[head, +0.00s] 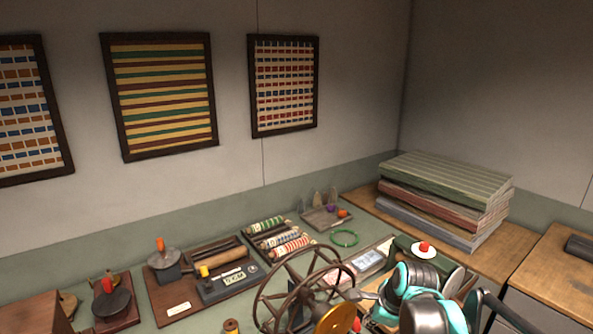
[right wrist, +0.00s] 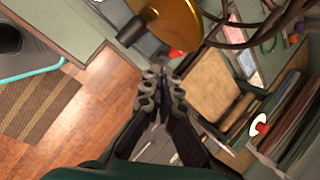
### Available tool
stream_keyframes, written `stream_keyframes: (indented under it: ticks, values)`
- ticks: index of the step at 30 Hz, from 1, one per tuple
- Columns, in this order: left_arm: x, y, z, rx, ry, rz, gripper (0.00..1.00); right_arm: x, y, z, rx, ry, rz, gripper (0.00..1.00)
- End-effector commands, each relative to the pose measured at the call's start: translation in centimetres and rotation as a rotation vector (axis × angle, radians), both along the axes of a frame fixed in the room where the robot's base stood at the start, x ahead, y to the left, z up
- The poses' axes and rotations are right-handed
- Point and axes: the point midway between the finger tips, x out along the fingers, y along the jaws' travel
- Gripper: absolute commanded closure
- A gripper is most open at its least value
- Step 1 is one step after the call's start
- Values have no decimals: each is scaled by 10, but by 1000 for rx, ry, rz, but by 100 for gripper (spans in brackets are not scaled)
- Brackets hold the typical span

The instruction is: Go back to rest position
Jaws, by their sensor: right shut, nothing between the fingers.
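My right gripper (right wrist: 163,82) is shut and empty in the right wrist view, its dark fingers together and pointing up the picture. In the head view my right arm shows in grey and teal at the bottom right, over the near edge of the counter, and its gripper (head: 364,294) points left toward the spoked wheel (head: 300,290). A brass disc (right wrist: 165,18) lies just beyond the fingertips in the right wrist view. Whether the gripper touches anything there is hard to tell. My left gripper is not in view.
The green counter (head: 215,232) holds a tray of patterned rolls (head: 282,239), a green ring (head: 344,238) and small devices. Stacked boards (head: 445,195) stand at the back right. Wooden floor (right wrist: 90,95) shows beside the counter in the right wrist view.

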Motion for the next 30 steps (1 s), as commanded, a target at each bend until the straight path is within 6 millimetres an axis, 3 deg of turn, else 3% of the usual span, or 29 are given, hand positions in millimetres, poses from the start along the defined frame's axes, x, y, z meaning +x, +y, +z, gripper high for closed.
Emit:
stream_keyframes:
  ticks: [1, 9, 15, 21, 30]
  values:
    - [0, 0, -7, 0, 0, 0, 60, -22, 4, -3, -76, -32, 134, 100]
    - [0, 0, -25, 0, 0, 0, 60, -118, 12, -23, -571, -185, 937, 100]
    - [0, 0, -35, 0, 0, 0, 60, -169, 13, -53, -893, -236, 1417, 100]
    - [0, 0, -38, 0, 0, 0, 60, -188, 12, -68, -1046, -246, 1637, 100]
    - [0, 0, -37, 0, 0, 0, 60, -189, 12, -68, -1061, -246, 1661, 100]
